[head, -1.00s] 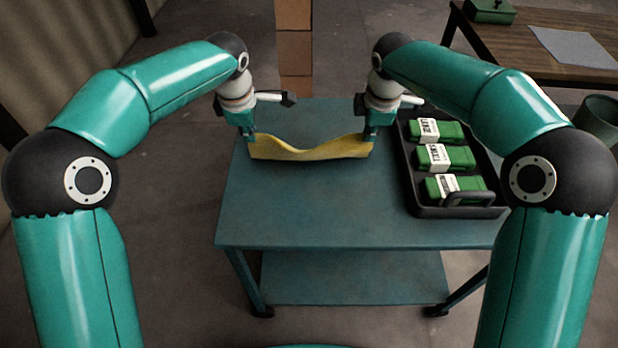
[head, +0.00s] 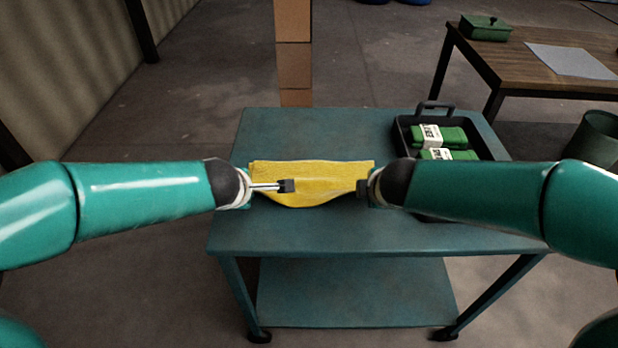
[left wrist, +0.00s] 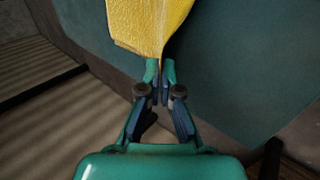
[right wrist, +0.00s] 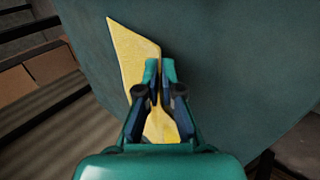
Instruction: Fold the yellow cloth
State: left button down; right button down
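The yellow cloth (head: 310,172) is on or just above the blue-green table (head: 340,238). Its far edge looks straight and its near side sags in a curve between my grippers. My left gripper (left wrist: 160,74) is shut on the cloth edge in the left wrist view, with the cloth (left wrist: 150,25) spreading beyond the fingertips. My right gripper (right wrist: 160,70) is shut on the cloth (right wrist: 135,45) in the right wrist view, with cloth on both sides of the fingers.
A black tray (head: 402,132) with green labelled packs (head: 438,136) stands on the table's right; my right arm covers its near part. The table's front is clear. A wooden table (head: 510,68) and a green bin (head: 597,130) stand beyond at right.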

pick_arm(q)
jog(key=shift+s+f, duration=0.2)
pick_arm(e)
jog(key=shift+s+f, duration=0.2)
jog(key=shift+s, duration=0.05)
pick_arm(q)
jog(key=c, duration=1)
grip_release()
jog(key=shift+c, duration=0.2)
pick_arm(e)
jog(key=c, duration=1)
grip_release()
jog(key=shift+c, duration=0.2)
pick_arm(q)
jog(key=shift+r, duration=0.25)
pick_arm(e)
jog(key=shift+r, duration=0.25)
pick_arm(q)
jog(key=v, duration=1)
jog(key=shift+r, duration=0.35)
pick_arm(e)
jog(key=v, duration=1)
jog(key=shift+w+r, duration=0.2)
jog(key=shift+r, duration=0.15)
